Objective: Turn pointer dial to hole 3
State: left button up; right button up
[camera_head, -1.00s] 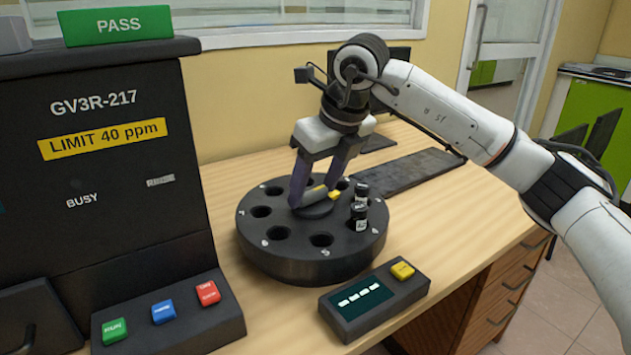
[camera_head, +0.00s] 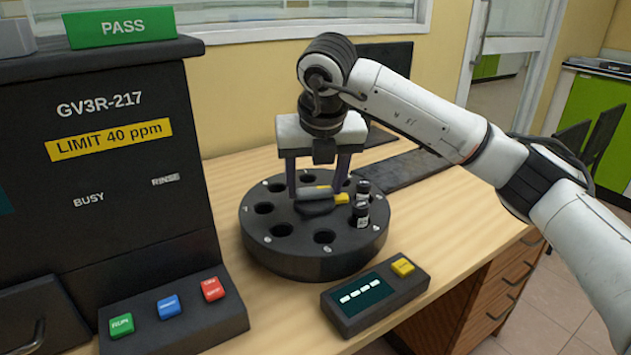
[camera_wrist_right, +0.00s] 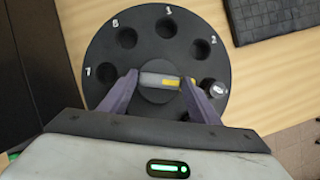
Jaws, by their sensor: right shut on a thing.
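The pointer dial is a grey bar (camera_head: 314,193) with a yellow end (camera_head: 342,198) on a hub in the middle of a round black carousel (camera_head: 300,262). My right gripper (camera_head: 318,190) points down and is shut on the pointer bar, one finger at each end. In the right wrist view, the fingers (camera_wrist_right: 160,88) straddle the bar and its yellow end (camera_wrist_right: 178,83) points right, towards a vial (camera_wrist_right: 213,87). The marks 7, 8, 1 and 2 show there; mark 3 cannot be read. My left gripper is not in view.
A small display box with a yellow button (camera_head: 403,266) lies in front. The analyser (camera_head: 100,190) stands left; a dark flat panel (camera_head: 405,169) lies behind.

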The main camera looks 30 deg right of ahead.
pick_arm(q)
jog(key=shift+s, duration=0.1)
pick_arm(e)
jog(key=o, duration=0.9)
jog(key=shift+c, duration=0.2)
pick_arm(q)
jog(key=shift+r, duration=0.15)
pick_arm(e)
jog(key=shift+o, duration=0.9)
pick_arm(q)
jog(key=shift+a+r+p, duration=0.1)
jog(key=shift+p, duration=0.75)
pick_arm(e)
jog(key=v, duration=1)
jog(key=shift+s+r, duration=0.1)
